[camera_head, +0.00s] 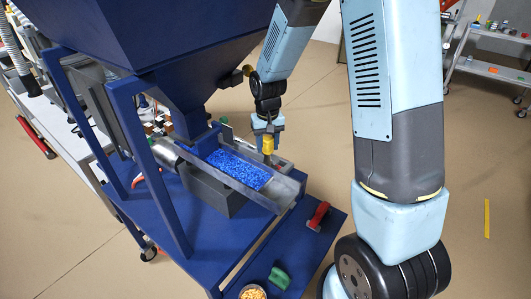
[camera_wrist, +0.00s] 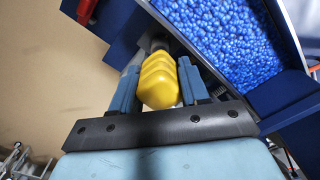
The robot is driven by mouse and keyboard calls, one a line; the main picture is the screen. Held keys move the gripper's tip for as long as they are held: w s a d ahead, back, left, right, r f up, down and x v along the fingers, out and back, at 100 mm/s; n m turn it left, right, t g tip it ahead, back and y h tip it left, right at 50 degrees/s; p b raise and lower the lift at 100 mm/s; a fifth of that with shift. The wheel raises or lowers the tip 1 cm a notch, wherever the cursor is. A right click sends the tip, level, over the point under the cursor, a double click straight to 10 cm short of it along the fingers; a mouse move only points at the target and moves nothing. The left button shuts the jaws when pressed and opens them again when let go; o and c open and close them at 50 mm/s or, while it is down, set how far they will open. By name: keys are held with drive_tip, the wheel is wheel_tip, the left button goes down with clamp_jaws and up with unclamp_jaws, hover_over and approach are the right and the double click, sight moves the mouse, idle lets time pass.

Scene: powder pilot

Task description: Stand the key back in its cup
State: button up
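The key has a yellow ribbed handle (camera_wrist: 158,80) and a grey shaft at its far end, partly seen in the wrist view. The handle also shows yellow in the head view (camera_head: 267,144), below my gripper. My gripper (camera_wrist: 157,75) has its two blue fingers closed against both sides of the handle. In the head view, my gripper (camera_head: 267,128) points down beside the far side of the metal trough. The trough hides the key's lower end there. I cannot make out the key's cup in either view.
The metal trough (camera_head: 284,194) holds blue pellets (camera_head: 240,170) and also shows close on the right in the wrist view. A blue hopper (camera_head: 190,35) stands over it. On the blue bench lie a red-handled item (camera_head: 318,216), a green item (camera_head: 279,278) and a container of orange pellets (camera_head: 253,292).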

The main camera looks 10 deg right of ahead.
clamp_jaws()
drive_tip(key=shift+r, duration=2.5)
